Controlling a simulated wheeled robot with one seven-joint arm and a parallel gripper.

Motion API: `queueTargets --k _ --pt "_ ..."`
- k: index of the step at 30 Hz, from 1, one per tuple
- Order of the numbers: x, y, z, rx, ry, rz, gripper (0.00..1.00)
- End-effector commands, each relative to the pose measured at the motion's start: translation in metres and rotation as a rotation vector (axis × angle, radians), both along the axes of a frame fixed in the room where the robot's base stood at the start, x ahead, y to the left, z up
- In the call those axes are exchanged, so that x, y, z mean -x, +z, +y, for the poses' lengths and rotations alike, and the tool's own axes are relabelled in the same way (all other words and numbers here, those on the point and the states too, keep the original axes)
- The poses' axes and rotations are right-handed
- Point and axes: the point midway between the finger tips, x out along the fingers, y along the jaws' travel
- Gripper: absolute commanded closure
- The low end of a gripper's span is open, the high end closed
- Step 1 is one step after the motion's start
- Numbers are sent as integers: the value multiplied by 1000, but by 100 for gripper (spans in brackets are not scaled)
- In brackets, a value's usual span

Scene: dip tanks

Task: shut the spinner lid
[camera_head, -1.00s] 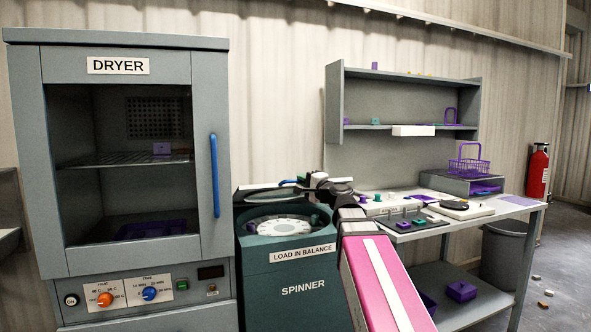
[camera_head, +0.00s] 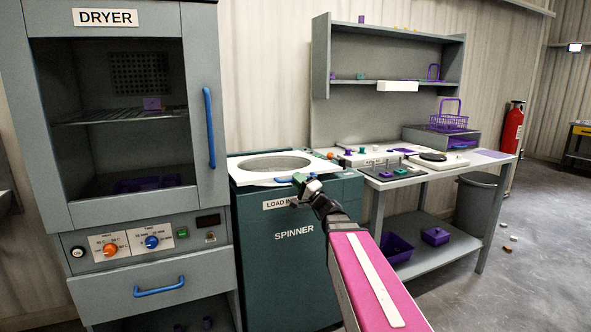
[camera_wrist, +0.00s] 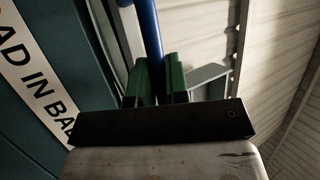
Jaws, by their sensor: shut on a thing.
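The spinner (camera_head: 290,245) is a dark green cabinet in the middle of the head view. Its white lid (camera_head: 250,178) with a round grey window lies about flat over the top and hides the drum; I cannot tell if a small gap is left. My gripper (camera_head: 301,180) is at the lid's front edge, shut on the blue handle (camera_head: 284,180). In the wrist view the green fingertips (camera_wrist: 160,78) stand on both sides of the blue handle bar (camera_wrist: 147,35). The wrist view also shows part of the spinner's label (camera_wrist: 38,85).
The dryer (camera_head: 195,45) stands close on the left, with a blue door handle (camera_head: 209,128). A workbench (camera_head: 440,172) with small parts and a purple basket (camera_head: 448,121) stands on the right.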

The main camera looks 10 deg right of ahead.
Motion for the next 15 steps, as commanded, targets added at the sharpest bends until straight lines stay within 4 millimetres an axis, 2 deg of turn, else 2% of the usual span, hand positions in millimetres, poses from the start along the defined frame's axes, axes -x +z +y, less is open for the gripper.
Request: queueTargets --k 6,15 --pt "-4 -26 -2 -15 2 -44 100" --pt "-5 -42 -3 -23 2 -75 100"
